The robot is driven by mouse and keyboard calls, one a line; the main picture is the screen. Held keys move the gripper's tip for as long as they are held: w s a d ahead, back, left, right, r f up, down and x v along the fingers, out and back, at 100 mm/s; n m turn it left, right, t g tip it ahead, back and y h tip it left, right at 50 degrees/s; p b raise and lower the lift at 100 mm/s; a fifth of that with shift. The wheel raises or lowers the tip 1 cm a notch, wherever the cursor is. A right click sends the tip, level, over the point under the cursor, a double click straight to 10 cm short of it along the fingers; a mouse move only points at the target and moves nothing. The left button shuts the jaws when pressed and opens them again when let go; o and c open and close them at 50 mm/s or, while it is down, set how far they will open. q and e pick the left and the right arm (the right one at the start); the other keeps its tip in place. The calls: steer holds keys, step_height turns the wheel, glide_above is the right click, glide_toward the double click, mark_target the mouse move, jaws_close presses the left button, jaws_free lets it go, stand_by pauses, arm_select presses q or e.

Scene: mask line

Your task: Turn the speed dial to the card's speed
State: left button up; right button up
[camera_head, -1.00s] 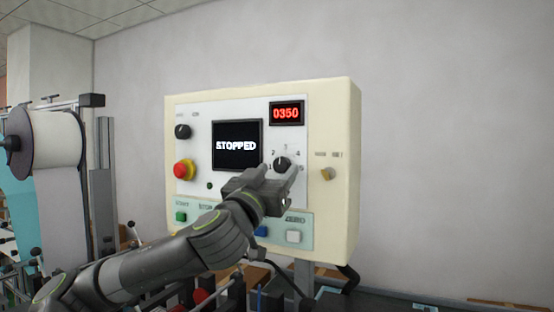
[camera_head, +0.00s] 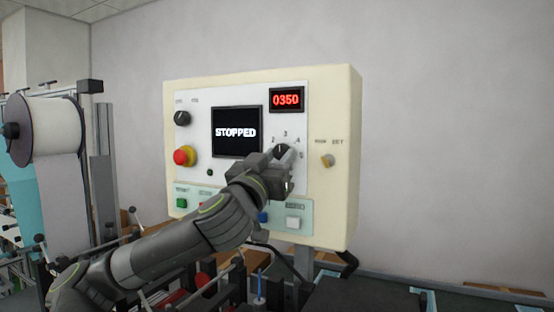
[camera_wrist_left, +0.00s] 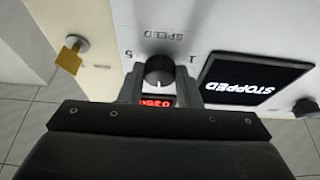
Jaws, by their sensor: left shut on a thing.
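The black speed dial (camera_head: 281,150) sits on the white face of the control panel, below the red 0350 readout (camera_head: 286,99). Numerals 2, 3, 4 and 5 show around it. In the left wrist view the dial (camera_wrist_left: 158,70) appears upside down, with SPEED, 1 and 5 beside it. Its pale mark points toward the readout, about at 3. My left gripper (camera_head: 282,155) is shut on the dial, one finger on each side. The fingers hide part of the dial and readout in the wrist view. No speed card shows. My right gripper is out of view.
The screen (camera_head: 237,131) reads STOPPED. A red emergency button (camera_head: 184,156) and a black knob (camera_head: 182,118) are at the left. Coloured buttons line the bottom. A white roll (camera_head: 45,128) stands left.

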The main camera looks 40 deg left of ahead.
arm_select(q)
steer(key=shift+a+f+m+h+b, duration=0.1)
steer(key=shift+f+m+h+b, duration=0.05)
steer(key=shift+m+h+b, duration=0.4)
steer(key=m+h+b, duration=0.1)
steer(key=m+b, duration=0.3)
steer(key=shift+a+t+h, duration=0.15)
steer(key=shift+t+h, duration=0.15)
steer(key=shift+h, duration=0.05)
steer(key=m+h+b, duration=0.1)
steer(key=m+h, duration=0.1)
steer(key=m, duration=0.1)
steer(key=shift+s+a+m+b, duration=0.1)
steer(key=shift+m+b, duration=0.15)
steer(key=shift+b, duration=0.1)
steer(key=shift+a+r+m+g+h+b, duration=0.15)
steer(key=shift+m+h+b, duration=0.15)
steer(key=shift+m, duration=0.55)
steer(key=shift+d+r+m+g+h+b, duration=0.1)
steer(key=shift+m+g+h+b, duration=0.15)
steer(key=shift+m, duration=0.55)
steer(key=shift+a+r+m+g+h+b, duration=0.15)
steer(key=shift+m+h, duration=0.2)
steer(key=shift+m, duration=0.5)
steer(key=shift+d, duration=0.1)
steer(key=o, duration=1)
